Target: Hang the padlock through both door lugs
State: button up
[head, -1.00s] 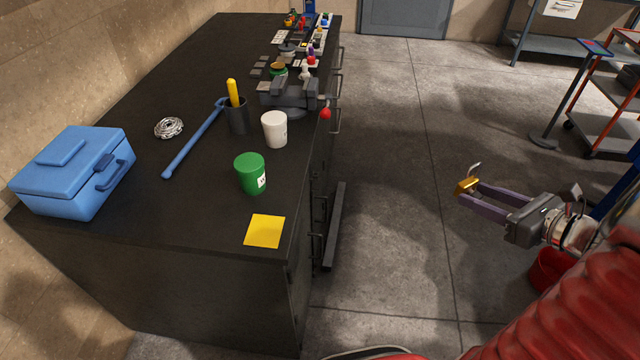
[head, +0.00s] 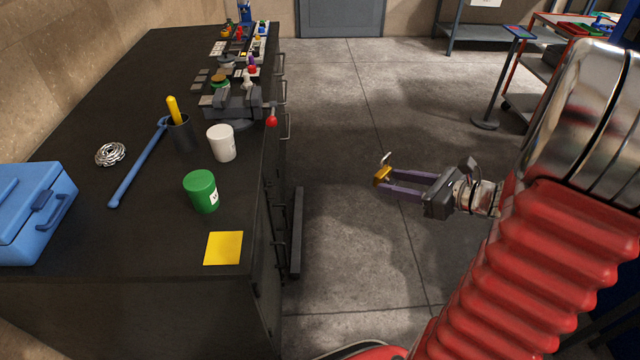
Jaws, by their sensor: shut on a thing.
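A brass padlock (head: 382,176) with an open-looking silver shackle (head: 386,159) is held in my gripper (head: 386,182). The gripper's two purple fingers are shut on the padlock body and point left, over the bare floor to the right of the bench. The shackle sticks up; whether it is unlatched is too small to tell. The padlock is clear of the bench and touches nothing else. I cannot make out any door lugs in this view.
A dark workbench (head: 90,245) with cabinet handles fills the left. On it are a blue toolbox (head: 30,215), a green cup (head: 201,192), a white cup (head: 221,145) and a vise (head: 232,102). A shelf (head: 505,40) stands at the back right. The floor between is clear.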

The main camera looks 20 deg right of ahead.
jog(key=w+a+f+n+g+y, duration=0.1)
jog(key=w+a+f, duration=0.2)
jog(key=a+f, duration=0.2)
jog(key=w+a+f+n+g+y, duration=0.1)
jog(key=w+a+f, duration=0.3)
jog(key=a, duration=0.6)
jog(key=w+a+f+n+g+y, duration=0.2)
jog(key=w+a+f+n, duration=0.1)
jog(key=a+f, duration=0.3)
jog(key=shift+w+a+y, duration=0.3)
jog(key=shift+w+a, duration=0.4)
jog(key=shift+a, duration=0.1)
jog(key=shift+s, duration=0.15)
